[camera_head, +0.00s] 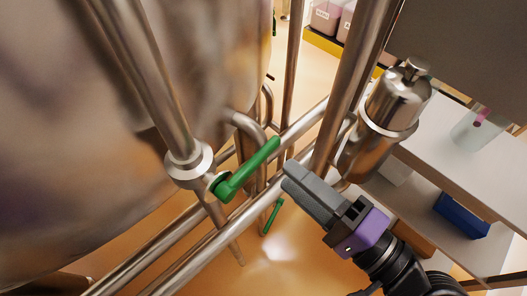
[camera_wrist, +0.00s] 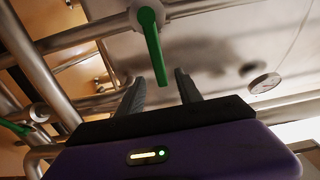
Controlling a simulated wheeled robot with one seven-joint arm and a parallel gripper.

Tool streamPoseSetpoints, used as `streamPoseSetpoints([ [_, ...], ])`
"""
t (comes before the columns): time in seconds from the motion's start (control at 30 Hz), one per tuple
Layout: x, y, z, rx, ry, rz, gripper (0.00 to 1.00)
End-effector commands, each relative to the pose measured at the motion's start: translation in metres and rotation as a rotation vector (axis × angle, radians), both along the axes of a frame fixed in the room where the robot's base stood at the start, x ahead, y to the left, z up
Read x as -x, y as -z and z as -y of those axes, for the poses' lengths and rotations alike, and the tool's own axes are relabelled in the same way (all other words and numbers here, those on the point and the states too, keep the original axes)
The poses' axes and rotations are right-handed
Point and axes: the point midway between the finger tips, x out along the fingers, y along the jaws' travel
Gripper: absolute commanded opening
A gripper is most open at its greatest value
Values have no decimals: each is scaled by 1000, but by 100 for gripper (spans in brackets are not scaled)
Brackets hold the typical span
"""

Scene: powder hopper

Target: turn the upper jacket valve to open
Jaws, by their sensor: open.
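The upper jacket valve has a green lever handle (camera_head: 250,165) on a steel fitting (camera_head: 190,165) at the end of a pipe beside the big vessel. In the head view the lever slants up to the right from its pivot. My gripper (camera_head: 288,175) is just right of and below the lever's free end, open and empty. In the wrist view the lever (camera_wrist: 153,48) hangs down from its white hub, and its free end shows between my two open fingertips (camera_wrist: 158,78). I cannot tell if they touch.
A second, lower green handle (camera_head: 272,216) shows below; in the wrist view it is at the left (camera_wrist: 14,128). Steel pipes (camera_head: 185,268) cross close around my gripper. The large steel vessel (camera_head: 70,150) fills the left. A steel canister (camera_head: 398,100) stands above my gripper, with shelves at the right.

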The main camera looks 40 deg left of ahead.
Motion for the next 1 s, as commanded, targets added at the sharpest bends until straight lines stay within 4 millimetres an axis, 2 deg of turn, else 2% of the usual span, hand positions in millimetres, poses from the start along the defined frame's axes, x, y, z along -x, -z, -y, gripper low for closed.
streamPoseSetpoints([
  [0.17,0,-1,-16,4,-5,-14,42],
  [0.4,-3,-1,-53,4,-4,-12,42],
  [0.53,-5,-1,-68,3,-3,-11,42],
  [0.7,-6,1,-77,4,0,-11,42],
  [0.93,-6,1,-77,4,1,-11,42],
  [0.97,-6,1,-77,4,1,-11,40],
  [1.0,-6,1,-77,3,1,-11,32],
])
